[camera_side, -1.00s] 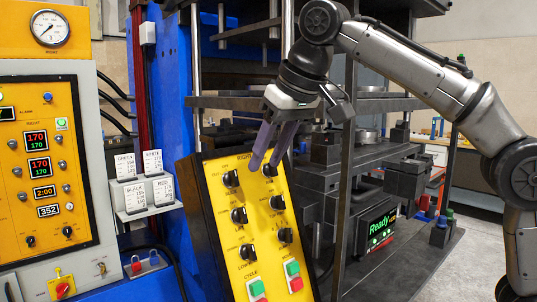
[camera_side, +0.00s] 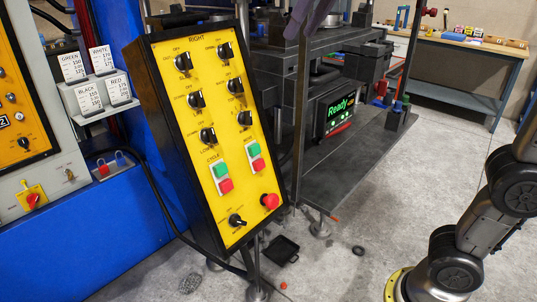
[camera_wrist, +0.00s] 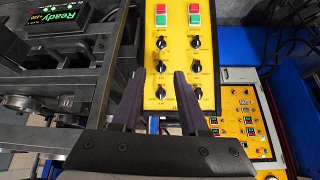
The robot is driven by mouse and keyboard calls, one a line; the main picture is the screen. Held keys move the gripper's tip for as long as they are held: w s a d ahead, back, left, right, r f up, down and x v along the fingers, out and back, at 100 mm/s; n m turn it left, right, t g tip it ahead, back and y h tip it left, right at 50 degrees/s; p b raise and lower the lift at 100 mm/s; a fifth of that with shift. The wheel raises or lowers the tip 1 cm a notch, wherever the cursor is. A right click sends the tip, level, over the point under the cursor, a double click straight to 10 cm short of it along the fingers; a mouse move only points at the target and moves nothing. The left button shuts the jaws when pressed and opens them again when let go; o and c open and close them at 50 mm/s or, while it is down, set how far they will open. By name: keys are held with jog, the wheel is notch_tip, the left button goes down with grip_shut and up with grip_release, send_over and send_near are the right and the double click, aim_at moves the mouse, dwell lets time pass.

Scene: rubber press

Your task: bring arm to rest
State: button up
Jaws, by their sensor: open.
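My gripper (camera_wrist: 157,78) shows in the wrist view as two dark purple fingers, spread apart with nothing between them. The yellow RIGHT control panel (camera_wrist: 173,40) lies beyond the fingertips there. In the side view only the purple fingers (camera_side: 310,18) show at the top edge, to the right of the panel (camera_side: 206,125) and apart from it; the rest of the gripper is out of frame. The panel bears several black knobs, green and red buttons and a red mushroom button (camera_side: 270,201).
A press frame with dark shelves (camera_side: 300,45) stands right of the panel, with a small "Ready" screen (camera_side: 338,110). A cabinet (camera_side: 30,150) and card holder (camera_side: 108,105) are at left. A workbench (camera_side: 470,45) stands at back right. Open floor (camera_side: 400,180) lies at right.

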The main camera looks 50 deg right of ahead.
jog(key=s+d+f, duration=0.1)
jog(key=s+f, duration=0.4)
jog(key=f, duration=0.4)
jog(key=s+d+f+n, duration=0.1)
jog(key=s+f, duration=0.4)
jog(key=f, duration=0.4)
jog(key=s+d+f, duration=0.1)
jog(key=s+f, duration=0.5)
jog(key=f, duration=0.3)
jog(key=shift+d+f+n+g+y, duration=0.2)
jog(key=shift+d+n+g+y, duration=0.1)
jog(key=shift+d+g, duration=0.1)
